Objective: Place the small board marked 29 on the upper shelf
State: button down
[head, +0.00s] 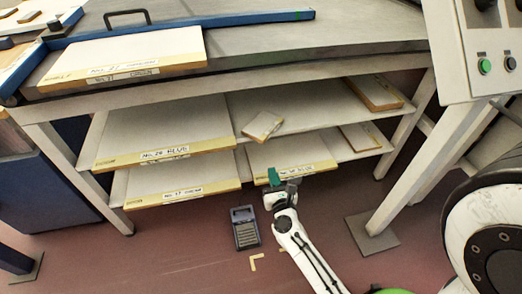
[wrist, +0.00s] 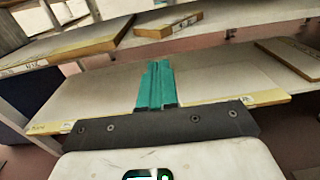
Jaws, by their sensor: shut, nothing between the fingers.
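A small pale board (head: 262,125) lies askew on the upper shelf (head: 300,108), near its front edge. It is probably also the small board (wrist: 168,22) in the wrist view. I cannot read a number on it. My gripper (head: 274,176), with teal fingers, is below the upper shelf, at the front edge of a labelled board (head: 310,169) on the lower shelf. In the wrist view my fingers (wrist: 155,85) are together and empty, in front of that board (wrist: 95,100). They hide part of its front edge. The gripper is apart from the small board.
A large board (head: 165,135) fills the upper shelf's left side, and another (head: 180,180) lies below it. A narrow board (head: 375,93) lies at the upper right. Table legs (head: 400,195) flank the shelves. A dark blue device (head: 244,228) stands on the floor.

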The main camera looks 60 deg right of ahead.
aim_at(263, 143)
jog(key=x, duration=1.1)
jog(key=shift+w+d+f, duration=0.1)
jog(key=shift+w+d, duration=0.1)
jog(key=shift+d, duration=0.2)
jog(key=shift+b+x, duration=0.55)
jog(key=shift+x, duration=1.25)
